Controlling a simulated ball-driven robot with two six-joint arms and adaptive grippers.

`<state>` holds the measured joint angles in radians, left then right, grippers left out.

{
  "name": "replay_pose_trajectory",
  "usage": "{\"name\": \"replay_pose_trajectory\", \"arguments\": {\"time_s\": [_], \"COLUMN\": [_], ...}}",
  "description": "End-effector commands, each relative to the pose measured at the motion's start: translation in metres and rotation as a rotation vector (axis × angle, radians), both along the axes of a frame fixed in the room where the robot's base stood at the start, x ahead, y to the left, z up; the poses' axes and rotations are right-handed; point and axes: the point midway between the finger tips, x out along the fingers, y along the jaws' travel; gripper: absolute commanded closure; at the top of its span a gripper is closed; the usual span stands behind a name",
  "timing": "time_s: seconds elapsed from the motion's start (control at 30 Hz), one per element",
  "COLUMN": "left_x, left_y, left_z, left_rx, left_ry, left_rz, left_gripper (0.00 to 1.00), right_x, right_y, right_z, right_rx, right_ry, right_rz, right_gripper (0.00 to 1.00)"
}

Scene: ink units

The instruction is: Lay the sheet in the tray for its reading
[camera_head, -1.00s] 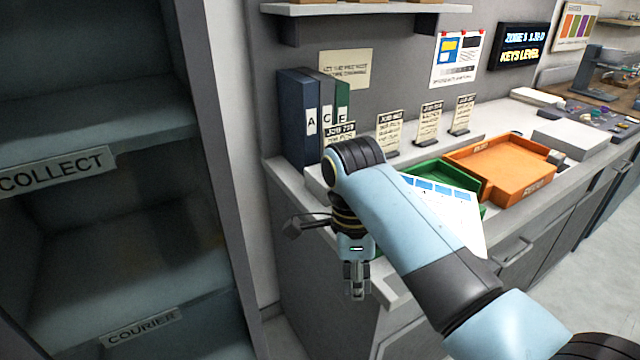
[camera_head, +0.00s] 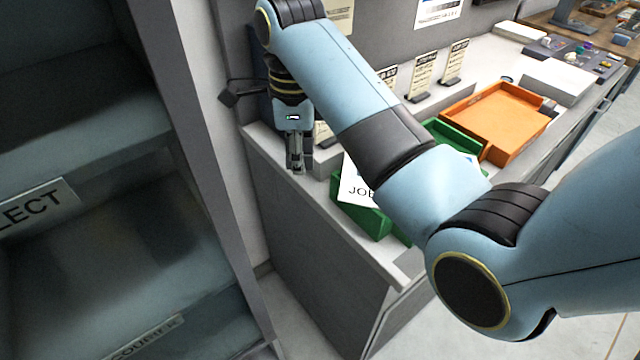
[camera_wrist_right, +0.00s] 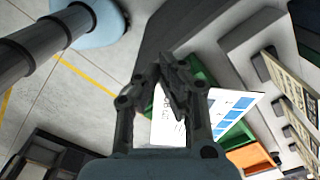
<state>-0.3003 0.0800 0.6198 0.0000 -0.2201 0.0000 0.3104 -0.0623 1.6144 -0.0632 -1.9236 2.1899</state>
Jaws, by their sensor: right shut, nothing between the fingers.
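The white sheet (camera_head: 353,187) lies at the green tray (camera_head: 372,222), its near-left corner showing with dark print and reaching to the tray's edge. My right arm hides most of the sheet and part of the tray. The wrist view shows more of the sheet (camera_wrist_right: 232,106), with a row of blue blocks, and the tray's green wall (camera_wrist_right: 204,72). The orange tray (camera_head: 500,118) stands beyond the green one and looks empty. My right gripper (camera_head: 297,168) is shut and empty, pointing down left of the sheet, apart from it in the head view. My left gripper is out of view.
Small sign cards (camera_head: 421,76) stand along the counter's back, by the wall. The grey counter (camera_head: 285,165) ends at its left side near a tall shelf unit (camera_head: 190,150). A white block (camera_head: 552,80) lies right of the orange tray. Floor is clear in front.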

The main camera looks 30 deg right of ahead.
Motion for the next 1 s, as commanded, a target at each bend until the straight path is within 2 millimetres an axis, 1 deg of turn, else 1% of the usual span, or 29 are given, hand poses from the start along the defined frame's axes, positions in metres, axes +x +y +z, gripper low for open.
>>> {"name": "replay_pose_trajectory", "arguments": {"time_s": [0.03,0.3,0.37,0.4,0.43,0.6,0.77,1.0], "left_x": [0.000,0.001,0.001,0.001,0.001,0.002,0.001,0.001], "left_y": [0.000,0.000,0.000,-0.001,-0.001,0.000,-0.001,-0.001], "left_z": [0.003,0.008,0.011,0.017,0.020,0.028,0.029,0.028], "left_rx": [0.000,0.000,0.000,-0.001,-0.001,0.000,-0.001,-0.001], "left_ry": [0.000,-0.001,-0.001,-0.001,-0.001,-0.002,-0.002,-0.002], "left_rz": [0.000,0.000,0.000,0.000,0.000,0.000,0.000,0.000], "left_gripper": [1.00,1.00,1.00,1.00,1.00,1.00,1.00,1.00], "right_x": [-0.001,-0.001,-0.003,-0.008,-0.010,-0.020,-0.024,-0.024], "right_y": [0.000,0.000,-0.002,-0.011,-0.015,-0.028,-0.033,-0.033], "right_z": [-0.010,-0.069,-0.077,-0.073,-0.072,-0.073,-0.075,-0.075], "right_rx": [0.000,0.000,-0.001,-0.004,-0.004,-0.002,-0.001,0.001], "right_ry": [0.006,0.006,0.006,0.003,0.002,0.001,0.001,0.001], "right_rz": [0.000,0.000,-0.001,-0.002,-0.002,0.000,0.000,0.000], "right_gripper": [1.00,1.00,1.00,1.00,1.00,1.00,1.00,1.00]}}
